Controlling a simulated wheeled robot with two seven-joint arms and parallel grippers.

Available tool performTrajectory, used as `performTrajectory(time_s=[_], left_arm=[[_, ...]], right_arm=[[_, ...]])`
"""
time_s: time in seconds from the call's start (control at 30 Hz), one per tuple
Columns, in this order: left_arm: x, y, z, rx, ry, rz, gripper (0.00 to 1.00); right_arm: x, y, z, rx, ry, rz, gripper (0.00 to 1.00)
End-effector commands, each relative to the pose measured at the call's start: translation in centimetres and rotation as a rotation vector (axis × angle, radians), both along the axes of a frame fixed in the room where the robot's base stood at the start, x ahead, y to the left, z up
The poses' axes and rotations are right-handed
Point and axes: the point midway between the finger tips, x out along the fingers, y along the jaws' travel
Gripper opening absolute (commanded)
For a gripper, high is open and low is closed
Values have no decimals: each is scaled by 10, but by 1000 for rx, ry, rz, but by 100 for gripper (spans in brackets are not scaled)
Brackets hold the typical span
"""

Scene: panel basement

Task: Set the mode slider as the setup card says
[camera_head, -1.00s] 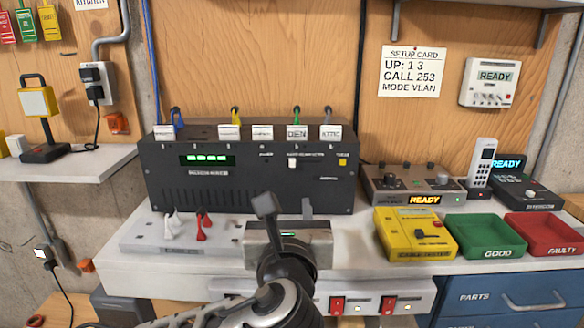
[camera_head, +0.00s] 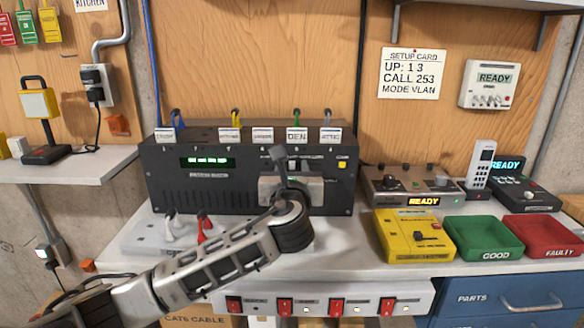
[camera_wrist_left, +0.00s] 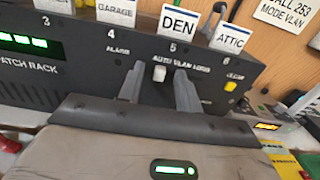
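The patch rack (camera_head: 225,185) is a dark box on the bench. Its mode slider is a small white knob (camera_wrist_left: 159,73) in the left wrist view, under the label AUTO VLAN LOOP, at the AUTO end. The setup card (camera_head: 413,73) on the wall reads UP: 1 3, CALL 253, MODE VLAN. My left gripper (camera_head: 291,160) is in front of the rack and hides the slider in the head view. In the left wrist view its fingers (camera_wrist_left: 159,92) are open, one each side of the knob, with gaps showing. My right gripper is not in view.
A yellow button (camera_wrist_left: 235,76) sits right of the slider. Tags such as DEN (camera_head: 297,134) stand along the rack's top. White and red cable plugs (camera_head: 203,230) lie front left. A yellow tester (camera_head: 413,236), green tray (camera_head: 482,221) and red tray (camera_head: 563,247) fill the bench's right.

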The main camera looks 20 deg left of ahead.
Motion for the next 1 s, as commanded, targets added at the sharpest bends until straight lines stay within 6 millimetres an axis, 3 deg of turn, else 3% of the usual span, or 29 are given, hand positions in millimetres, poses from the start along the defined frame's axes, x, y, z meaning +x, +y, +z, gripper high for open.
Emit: performTrajectory(time_s=[0.3,0.43,0.63,0.8,1.0], left_arm=[[3,1,0,-1,0,-1,35],[3,0,0,-1,0,-1,1],[3,-2,1,-2,-1,-1,0],[9,-22,4,-4,0,-3,0],[10,-26,0,-2,-1,-2,0]], right_arm=[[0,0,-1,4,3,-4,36],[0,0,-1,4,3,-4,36],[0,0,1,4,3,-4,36],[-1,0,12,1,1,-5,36],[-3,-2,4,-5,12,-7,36]])
